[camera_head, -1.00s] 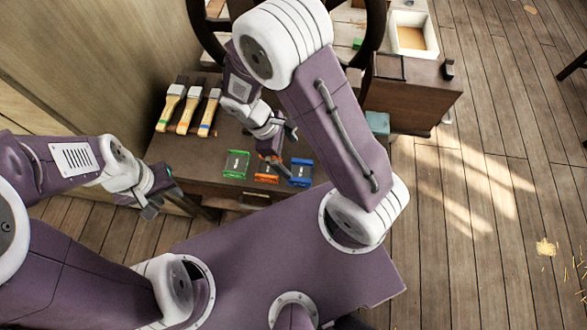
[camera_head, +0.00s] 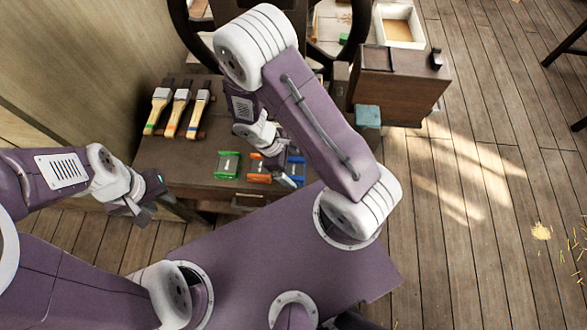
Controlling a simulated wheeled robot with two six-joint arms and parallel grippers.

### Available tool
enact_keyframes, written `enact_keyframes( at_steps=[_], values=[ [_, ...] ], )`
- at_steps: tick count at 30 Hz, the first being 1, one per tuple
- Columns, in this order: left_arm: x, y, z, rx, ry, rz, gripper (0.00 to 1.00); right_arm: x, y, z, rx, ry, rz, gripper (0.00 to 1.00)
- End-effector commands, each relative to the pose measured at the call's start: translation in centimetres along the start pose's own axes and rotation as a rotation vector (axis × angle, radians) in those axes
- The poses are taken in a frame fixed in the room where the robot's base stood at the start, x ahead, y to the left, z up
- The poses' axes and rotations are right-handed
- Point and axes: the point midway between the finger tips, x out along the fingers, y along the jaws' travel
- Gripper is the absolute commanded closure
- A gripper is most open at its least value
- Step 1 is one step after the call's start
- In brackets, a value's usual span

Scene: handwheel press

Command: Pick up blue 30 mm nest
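The blue nest (camera_head: 298,172) lies on the brown bench top, at the right end of a row of three nests. My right gripper (camera_head: 284,172) is down at its left side, and my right arm covers part of it. I cannot tell whether the fingers touch it or how far apart they are. The orange nest (camera_head: 259,168) is in the middle of the row, partly behind my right gripper. The green nest (camera_head: 228,165) is at the left. My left gripper (camera_head: 150,204) is empty, with its fingers apart, off the bench's front left corner.
Three brushes (camera_head: 181,110) lie at the back left of the bench (camera_head: 185,155). A teal block (camera_head: 367,116) and a dark wooden cabinet (camera_head: 400,85) stand at the right. A white-rimmed tray (camera_head: 399,24) is behind. A dark handwheel (camera_head: 190,35) rises at the back.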

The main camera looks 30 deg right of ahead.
Motion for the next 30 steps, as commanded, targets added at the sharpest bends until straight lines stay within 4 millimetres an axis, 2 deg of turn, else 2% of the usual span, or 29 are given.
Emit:
enact_keyframes(
  at_steps=[1,9,20,30],
  values=[
    [0.0,0.0,0.0,0.000,0.000,0.000,0.66,0.0,0.0,0.0,0.000,0.000,0.000,0.18],
    [0.0,0.0,0.0,0.000,0.000,0.000,0.66,0.0,0.0,0.0,0.000,0.000,0.000,0.93],
    [-0.4,0.0,0.0,0.000,0.000,0.000,0.66,-0.4,0.0,0.1,0.001,0.000,0.000,0.94],
    [-3.3,0.1,-0.3,0.000,0.000,0.000,0.66,-3.2,0.3,1.1,0.004,-0.001,-0.001,0.94]
  ],
)
